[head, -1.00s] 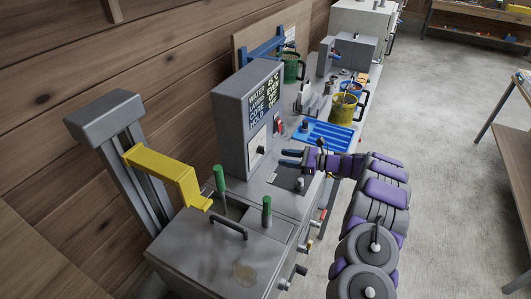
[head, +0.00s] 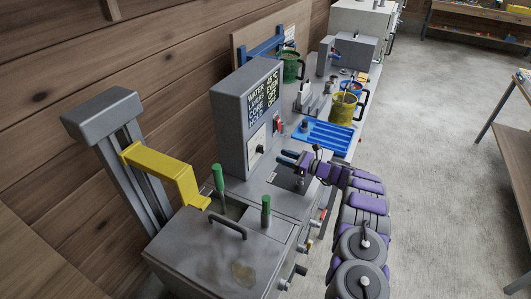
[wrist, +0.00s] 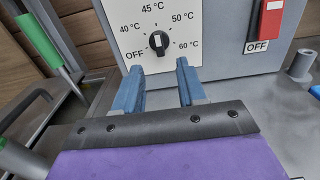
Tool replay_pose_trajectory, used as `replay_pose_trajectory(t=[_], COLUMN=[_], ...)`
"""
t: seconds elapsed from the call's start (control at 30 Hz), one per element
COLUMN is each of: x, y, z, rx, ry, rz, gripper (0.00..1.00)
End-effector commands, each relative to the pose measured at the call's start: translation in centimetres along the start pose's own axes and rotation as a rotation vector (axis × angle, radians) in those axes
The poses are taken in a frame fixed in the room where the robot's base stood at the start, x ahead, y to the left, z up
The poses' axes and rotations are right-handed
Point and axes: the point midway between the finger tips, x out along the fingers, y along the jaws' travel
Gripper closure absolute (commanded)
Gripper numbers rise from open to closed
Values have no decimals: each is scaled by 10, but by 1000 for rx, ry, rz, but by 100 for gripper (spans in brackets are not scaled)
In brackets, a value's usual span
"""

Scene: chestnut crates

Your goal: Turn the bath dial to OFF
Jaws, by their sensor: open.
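The bath dial (wrist: 159,42) is a black round knob with a white mark on a white plate labelled OFF, 40, 45, 50 and 60 °C. Its mark looks close to upright, toward 45 °C. In the head view the dial (head: 260,149) is small on the front of the grey control box (head: 228,135). My gripper (wrist: 158,72) is open, with its two blue fingers apart and empty. The fingertips appear just below the dial, one to each side. In the head view my gripper (head: 284,158) points at the box from the right, close to its front.
A red switch (wrist: 270,18) with its own OFF label is right of the dial. Green handles (head: 266,212) rise from the bath at the front. A blue rack (head: 325,135) and a yellow pot (head: 343,110) stand on the bench behind my gripper.

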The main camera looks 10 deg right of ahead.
Motion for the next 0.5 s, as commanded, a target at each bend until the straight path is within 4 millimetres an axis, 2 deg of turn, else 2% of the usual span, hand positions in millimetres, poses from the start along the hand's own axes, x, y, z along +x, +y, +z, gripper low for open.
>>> replay_pose_trajectory(t=[0.1,0.3,0.5], x=[24,60,82], y=[1,1,2], z=[-2,-2,-1], rx=[-2,-3,0], ry=[0,1,0], rz=[4,2,4], gripper=[60,60,60])
